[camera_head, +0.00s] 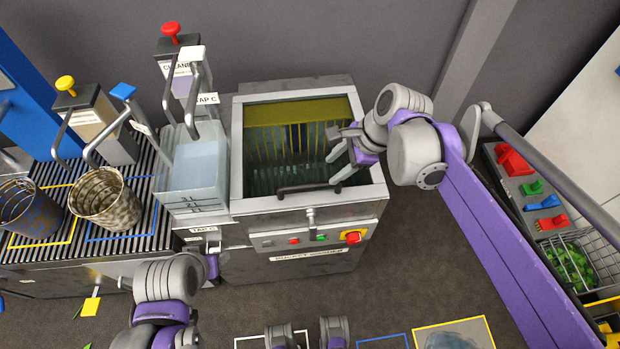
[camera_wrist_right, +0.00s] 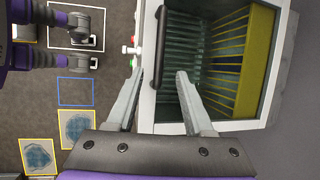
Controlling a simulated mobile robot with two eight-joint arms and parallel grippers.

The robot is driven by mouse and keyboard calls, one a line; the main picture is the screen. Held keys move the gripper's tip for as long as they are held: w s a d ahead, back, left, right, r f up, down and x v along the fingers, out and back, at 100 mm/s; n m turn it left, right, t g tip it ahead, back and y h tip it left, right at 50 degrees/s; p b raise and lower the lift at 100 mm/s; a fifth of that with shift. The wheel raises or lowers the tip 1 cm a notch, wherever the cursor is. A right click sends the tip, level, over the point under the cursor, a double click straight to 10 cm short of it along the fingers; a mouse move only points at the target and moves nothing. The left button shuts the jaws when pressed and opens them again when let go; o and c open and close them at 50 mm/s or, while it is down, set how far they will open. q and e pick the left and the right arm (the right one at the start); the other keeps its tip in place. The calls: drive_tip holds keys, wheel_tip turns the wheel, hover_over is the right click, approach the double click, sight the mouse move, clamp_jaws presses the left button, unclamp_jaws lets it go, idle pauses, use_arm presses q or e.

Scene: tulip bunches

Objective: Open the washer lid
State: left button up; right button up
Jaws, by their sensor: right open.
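The washer (camera_head: 300,235) is a grey box with a pale-framed top. Its lid appears down, and a yellow brush part and bristles show inside through it. A dark bar handle (camera_head: 309,187) runs along the lid's front edge; it also shows in the right wrist view (camera_wrist_right: 160,50). My right gripper (camera_head: 341,158) is open and empty above the lid's right part, by the handle's right end. In the wrist view the handle lies in line with the gap between its fingertips (camera_wrist_right: 160,75); contact cannot be told.
A clear water basin (camera_head: 198,165) with taps adjoins the washer's left side. Two baskets (camera_head: 104,201) stand on the striped bench further left. A red button (camera_head: 353,237) is on the washer's front. A control panel (camera_head: 520,175) and wire basket (camera_head: 572,262) are at right.

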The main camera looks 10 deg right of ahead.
sight(315, 185)
drive_tip(key=b+x, duration=0.1)
drive_tip(key=x, duration=0.8)
drive_tip(key=shift+f, duration=0.25)
clamp_jaws()
idle(1.0)
